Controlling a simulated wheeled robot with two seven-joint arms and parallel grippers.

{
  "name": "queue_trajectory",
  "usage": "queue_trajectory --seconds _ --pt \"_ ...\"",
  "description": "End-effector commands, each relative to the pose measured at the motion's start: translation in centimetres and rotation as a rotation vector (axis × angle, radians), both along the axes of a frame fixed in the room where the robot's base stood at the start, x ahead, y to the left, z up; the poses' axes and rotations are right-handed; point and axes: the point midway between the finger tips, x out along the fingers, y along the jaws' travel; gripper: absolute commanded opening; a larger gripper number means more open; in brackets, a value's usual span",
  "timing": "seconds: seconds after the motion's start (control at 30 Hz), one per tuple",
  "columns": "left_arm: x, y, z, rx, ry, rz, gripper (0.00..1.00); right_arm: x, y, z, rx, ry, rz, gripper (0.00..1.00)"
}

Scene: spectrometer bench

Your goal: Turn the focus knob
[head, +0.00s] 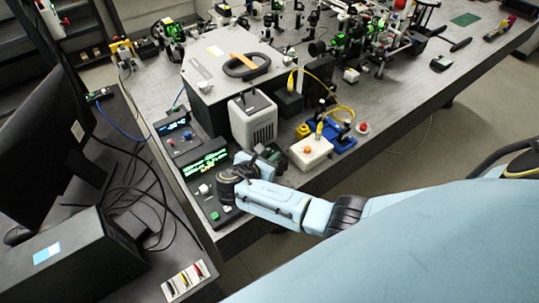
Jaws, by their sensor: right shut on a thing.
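A dark control box (190,172) with a lit green display (205,163) stands at the near left corner of the optical bench. It has a white knob (203,188) and a green button (214,215) on its face. My right arm reaches in from the right, and my right gripper (228,183) is over the right side of this box. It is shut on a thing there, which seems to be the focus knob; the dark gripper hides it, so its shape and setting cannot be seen. My left gripper is not in view.
A white ribbed unit (252,119) stands just behind my right gripper. A white box with an orange knob (308,150) is to its right. A smaller box with a blue display (177,130) is behind the control box. Cables and a monitor (45,140) crowd the left.

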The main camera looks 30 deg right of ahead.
Motion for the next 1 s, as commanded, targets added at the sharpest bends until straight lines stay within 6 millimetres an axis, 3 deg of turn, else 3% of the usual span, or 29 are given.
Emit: queue_trajectory --seconds 0.2,0.23,0.37,0.73,1.0 --pt "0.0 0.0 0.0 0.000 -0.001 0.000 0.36 0.1 -0.1 0.2 -0.004 -0.004 -0.001 0.00" --pt "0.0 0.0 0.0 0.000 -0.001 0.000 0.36 0.1 -0.1 0.2 -0.004 -0.004 -0.001 0.23" --pt "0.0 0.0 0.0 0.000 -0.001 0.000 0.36 0.1 -0.1 0.1 -0.003 -0.003 -0.001 0.40" --pt "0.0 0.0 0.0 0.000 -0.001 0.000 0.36 -0.2 0.4 0.2 -0.001 -0.001 0.002 0.41" --pt "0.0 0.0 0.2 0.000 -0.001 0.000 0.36 -2.3 4.5 2.1 0.004 -0.003 0.003 0.41"
